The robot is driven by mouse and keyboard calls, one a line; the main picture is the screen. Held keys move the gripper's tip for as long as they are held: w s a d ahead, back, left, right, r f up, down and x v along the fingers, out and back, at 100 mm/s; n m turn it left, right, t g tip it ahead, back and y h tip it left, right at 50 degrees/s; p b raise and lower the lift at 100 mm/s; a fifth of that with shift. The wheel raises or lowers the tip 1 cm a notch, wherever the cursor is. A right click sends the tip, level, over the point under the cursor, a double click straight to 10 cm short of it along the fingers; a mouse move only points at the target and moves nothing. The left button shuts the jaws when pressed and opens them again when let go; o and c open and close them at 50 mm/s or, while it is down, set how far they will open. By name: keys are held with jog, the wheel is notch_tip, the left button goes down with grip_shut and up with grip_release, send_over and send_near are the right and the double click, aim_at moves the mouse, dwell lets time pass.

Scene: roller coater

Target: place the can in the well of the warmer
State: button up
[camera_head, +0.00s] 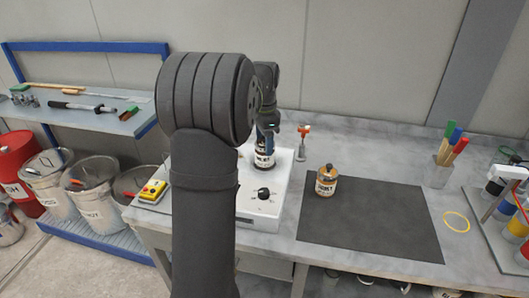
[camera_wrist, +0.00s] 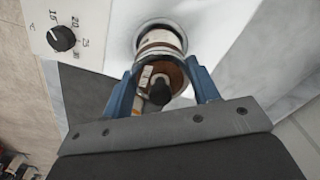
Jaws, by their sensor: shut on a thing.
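The can (camera_head: 264,159) is a small cylinder with a white label and dark bands, in my gripper above the white warmer (camera_head: 258,214). In the wrist view the can (camera_wrist: 160,44) shows a brown top with a black knob, between the blue fingers of my gripper (camera_wrist: 163,88). My gripper (camera_head: 266,137) is shut on the can, partly hidden behind my arm in the head view. The well's round rim (camera_wrist: 140,37) surrounds the can's lower end in the wrist view. I cannot tell whether the can rests on the well's floor.
A second can (camera_head: 326,183) with an amber body stands on the dark mat (camera_head: 372,228) right of the warmer. A small orange-topped stand (camera_head: 303,140) is close behind the warmer. A yellow control box (camera_head: 153,190) is at its left. The mat's right half is clear.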

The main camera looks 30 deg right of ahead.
aim_at(264, 152)
jog(key=shift+f, duration=2)
jog(key=shift+f, duration=0.2)
jog(key=o, duration=1.4)
notch_tip(264, 152, up, 12)
jog(key=shift+r, duration=0.2)
